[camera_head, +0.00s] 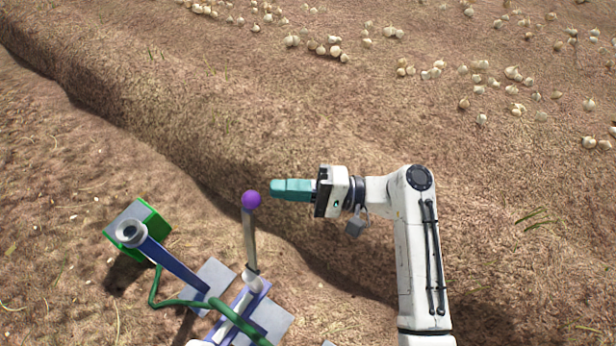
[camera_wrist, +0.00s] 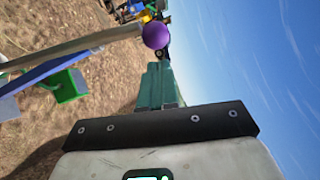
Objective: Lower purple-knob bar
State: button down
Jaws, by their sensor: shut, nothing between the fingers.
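The purple knob (camera_head: 251,200) tops a thin grey bar (camera_head: 250,240) that stands upright from a white and blue mount. In the wrist view the purple knob (camera_wrist: 156,35) is just beyond the fingertips, and the bar (camera_wrist: 75,48) runs off to the left. My gripper (camera_head: 273,190) has teal fingers, shut and empty. In the head view its tips point left, a short gap to the right of the knob. In the wrist view the shut fingers (camera_wrist: 157,68) end just below the knob. I cannot tell the exact depth between them.
A green box (camera_head: 138,228) with a grey ring on a blue arm stands left of the bar. A green hose (camera_head: 185,302) and grey plates (camera_head: 213,280) lie around the mount. A soil ridge runs behind, with scattered onions (camera_head: 330,48) beyond it.

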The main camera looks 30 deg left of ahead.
jog(key=shift+s+a+r, duration=0.15)
jog(key=shift+s+a, duration=0.1)
jog(key=shift+s, duration=0.45)
jog(key=shift+s, duration=0.1)
jog(key=s+a+n+t+h+p, duration=0.3)
jog(key=s+n+p, duration=0.55)
jog(key=s, duration=1.25)
jog(key=s+f+n+t+h+b, duration=0.1)
jog(key=s+f+n+t+b, duration=0.1)
jog(key=s+f, duration=0.5)
jog(key=s+f+n+t+h+b, duration=0.1)
jog(key=s+f+n+t+b, duration=0.1)
jog(key=s+f, duration=0.5)
jog(key=shift+d+f+t+h+b, duration=0.25)
jog(key=shift+f+t+b, duration=0.7)
jog(key=shift+f, duration=1.4)
